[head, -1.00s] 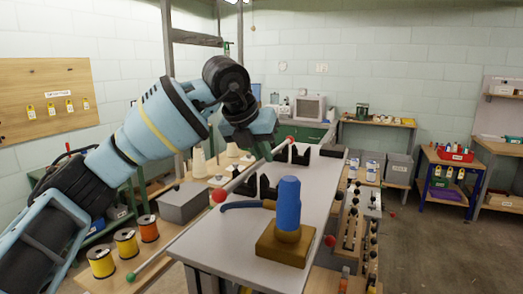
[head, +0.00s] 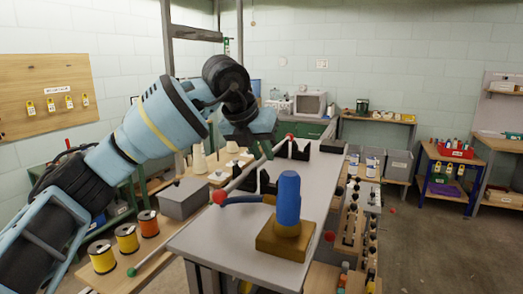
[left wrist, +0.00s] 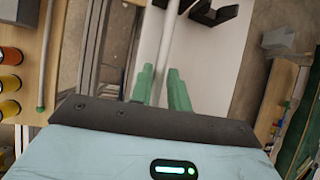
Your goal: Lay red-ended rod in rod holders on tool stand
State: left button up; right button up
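The red-ended rod is a thin grey rod (head: 240,178) with a red ball at each end. It slants over the left side of the grey-topped stand (head: 215,243). My left gripper (head: 267,151) has green fingers and is shut on the rod toward its far end. In the left wrist view the rod (left wrist: 168,35) runs between the fingers (left wrist: 160,85). Black rod holders stand on the stand top, a near set (head: 263,181) and a far set (head: 300,152). The rod appears above and left of them; its exact height is unclear. My right gripper is not in view.
A green-ended rod (head: 150,264), spools (head: 127,238) and a grey box (head: 183,199) lie left.

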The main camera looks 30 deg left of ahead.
pick_arm(q)
jog(key=o, duration=0.4)
jog(key=shift+c, duration=0.2)
jog(key=v, duration=0.7)
jog(key=shift+s+r, duration=0.25)
jog(key=shift+r, duration=0.05)
jog(key=shift+f, duration=0.1)
